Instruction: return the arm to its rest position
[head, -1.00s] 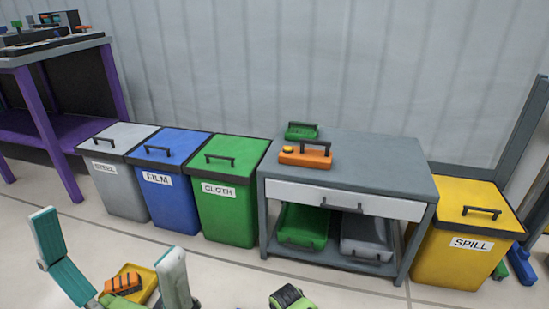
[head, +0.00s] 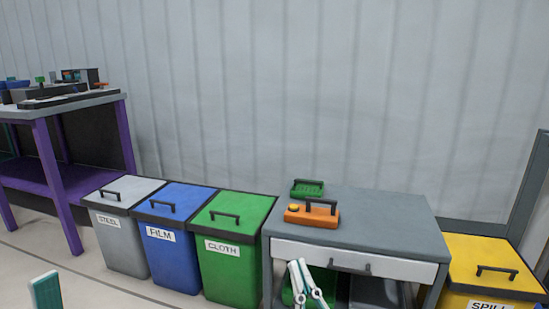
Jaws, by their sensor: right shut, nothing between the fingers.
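My right gripper (head: 299,265) shows at the bottom of the head view, pointing up, with its white and teal fingers close together. It is shut and holds nothing. A teal and white piece (head: 47,292), likely part of my own arm, shows at the lower left edge. My left gripper cannot be made out.
Steel (head: 124,232), film (head: 172,250) and cloth (head: 230,262) bins stand left of the cabinet. A yellow spill bin (head: 490,275) stands at its right. A purple-legged table (head: 62,185) is at left.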

